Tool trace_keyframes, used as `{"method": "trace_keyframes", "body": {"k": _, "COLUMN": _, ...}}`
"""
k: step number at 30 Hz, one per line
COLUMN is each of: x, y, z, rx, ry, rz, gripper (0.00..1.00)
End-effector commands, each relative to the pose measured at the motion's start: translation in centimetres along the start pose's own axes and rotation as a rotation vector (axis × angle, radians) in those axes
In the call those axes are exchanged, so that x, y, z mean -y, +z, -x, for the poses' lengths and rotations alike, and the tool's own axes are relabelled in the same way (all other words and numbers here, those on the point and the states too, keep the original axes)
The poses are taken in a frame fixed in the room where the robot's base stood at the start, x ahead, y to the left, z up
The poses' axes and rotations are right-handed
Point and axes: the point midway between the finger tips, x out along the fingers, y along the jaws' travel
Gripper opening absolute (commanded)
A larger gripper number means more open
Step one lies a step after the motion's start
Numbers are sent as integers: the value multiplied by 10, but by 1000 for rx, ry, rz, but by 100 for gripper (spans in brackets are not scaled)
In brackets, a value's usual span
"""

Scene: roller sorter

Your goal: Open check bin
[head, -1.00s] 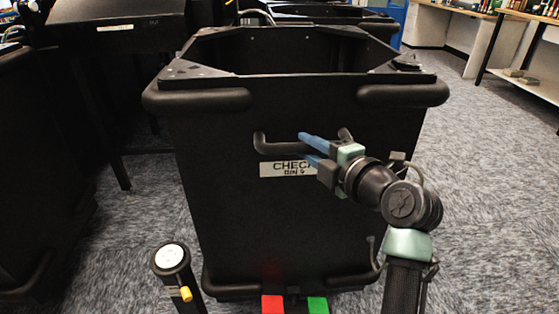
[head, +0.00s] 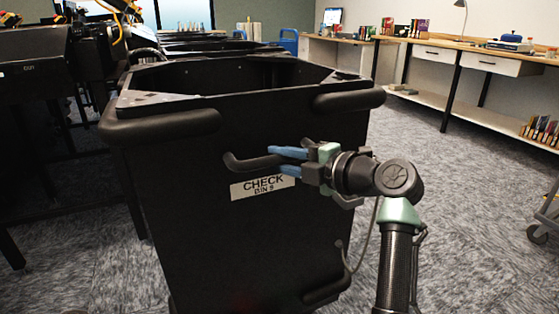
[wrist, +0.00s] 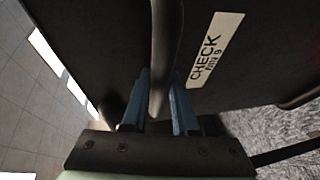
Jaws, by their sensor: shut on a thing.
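The check bin (head: 215,220) is a tall black open-topped bin with padded corner bumpers. It stands in the middle of the head view with a white "CHECK" label (head: 263,187) on its front. A black bar handle (head: 243,163) sticks out just above the label. My gripper (head: 284,158) has its blue fingers shut on this handle, near its right part. In the wrist view the handle (wrist: 165,45) runs between the two blue fingers (wrist: 162,105), with the label (wrist: 215,50) to the right. The bin's inside floor is hidden.
Other black bins (head: 205,47) stand in a row behind. Dark sorter frames (head: 30,90) crowd the left. A long table with books (head: 480,50) lines the back right, and a cart wheel (head: 540,233) shows at the right edge. The carpet (head: 460,200) between is clear.

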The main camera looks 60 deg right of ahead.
Motion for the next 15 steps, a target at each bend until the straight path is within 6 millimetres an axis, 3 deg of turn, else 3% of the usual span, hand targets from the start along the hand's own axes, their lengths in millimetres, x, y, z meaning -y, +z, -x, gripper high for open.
{"method": "trace_keyframes", "body": {"k": 5, "x": -4, "y": 1, "z": -1, "rx": 7, "ry": 8, "rz": 4, "gripper": 0}}
{"method": "trace_keyframes", "body": {"k": 6, "x": -4, "y": 1, "z": 0, "rx": 8, "ry": 8, "rz": 4, "gripper": 34}}
{"method": "trace_keyframes", "body": {"k": 10, "x": -3, "y": 2, "z": 0, "rx": 9, "ry": 7, "rz": 3, "gripper": 57}}
{"method": "trace_keyframes", "body": {"k": 15, "x": -2, "y": 2, "z": 1, "rx": 9, "ry": 5, "rz": 2, "gripper": 57}}
